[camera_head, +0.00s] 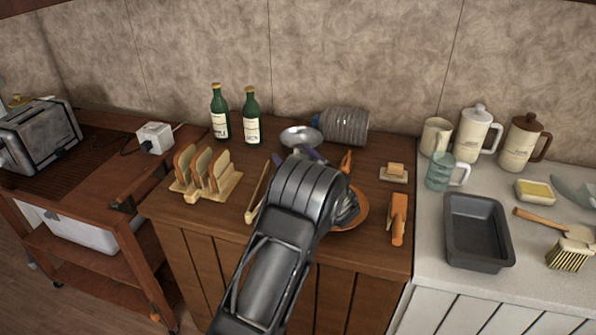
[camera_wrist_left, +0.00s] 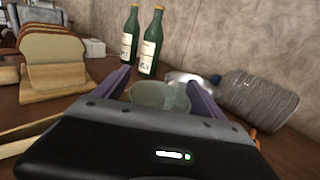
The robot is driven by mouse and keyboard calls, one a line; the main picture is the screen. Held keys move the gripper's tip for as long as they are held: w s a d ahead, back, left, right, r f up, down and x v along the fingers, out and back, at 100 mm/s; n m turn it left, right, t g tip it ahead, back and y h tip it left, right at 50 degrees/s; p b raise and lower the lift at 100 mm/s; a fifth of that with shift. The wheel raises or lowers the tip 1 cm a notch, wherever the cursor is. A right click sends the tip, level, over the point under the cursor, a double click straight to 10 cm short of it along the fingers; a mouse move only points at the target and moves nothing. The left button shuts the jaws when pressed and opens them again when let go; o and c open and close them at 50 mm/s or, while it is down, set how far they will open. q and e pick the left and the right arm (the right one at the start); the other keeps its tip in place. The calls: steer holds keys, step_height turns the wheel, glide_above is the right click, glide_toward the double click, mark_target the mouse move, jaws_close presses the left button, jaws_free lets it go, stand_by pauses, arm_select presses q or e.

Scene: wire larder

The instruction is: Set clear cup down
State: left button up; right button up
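The clear cup (camera_wrist_left: 160,97) is a translucent, greenish glass between the two purple fingers of my left gripper (camera_wrist_left: 158,78) in the left wrist view. The fingertips meet its sides, so the gripper looks shut on it. In the head view my left gripper (camera_head: 299,156) is over the middle of the brown wooden counter (camera_head: 270,210), and its body hides the cup. The cup's base is hidden, so I cannot tell whether it touches the counter. My right gripper is in neither view.
Two green bottles (camera_head: 252,120) stand back left, a bread rack (camera_head: 205,185) left. An orange plate (camera_head: 358,212) is partly under my arm. Small bare patches of counter show between things.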

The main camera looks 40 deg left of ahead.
arm_select(q)
steer(key=c, duration=1.4)
step_height(320, 180, up, 10)
steer(key=shift+r+b, duration=0.1)
steer(key=shift+b, duration=0.65)
